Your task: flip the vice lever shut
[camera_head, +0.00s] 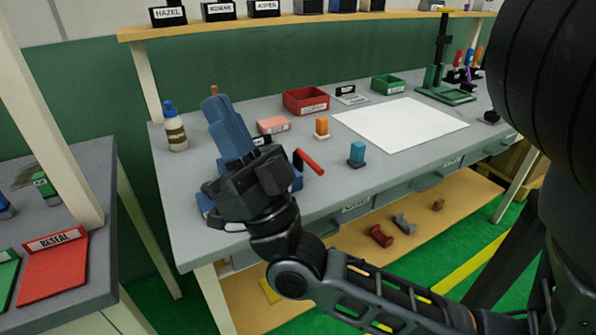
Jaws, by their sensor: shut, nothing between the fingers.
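A blue vice (230,128) stands at the left front of the grey workbench, largely hidden behind my gripper. Its upper part rises above my gripper, and bits of blue show low at both sides. A red lever (310,161) sticks out to the right of my gripper, tilted; its inner end is hidden. My gripper (246,172) is black and shut, with nothing in it, in front of the vice and just left of the lever. Its fingertips are not clear, and I cannot tell whether it touches the lever.
An orange clip (322,127), a blue clip (357,154) and a pink block (273,125) stand near the lever. A red bin (305,101) and a bottle (176,134) stand further back. A white sheet (400,124) covers clear bench at right. A shelf (290,25) runs above.

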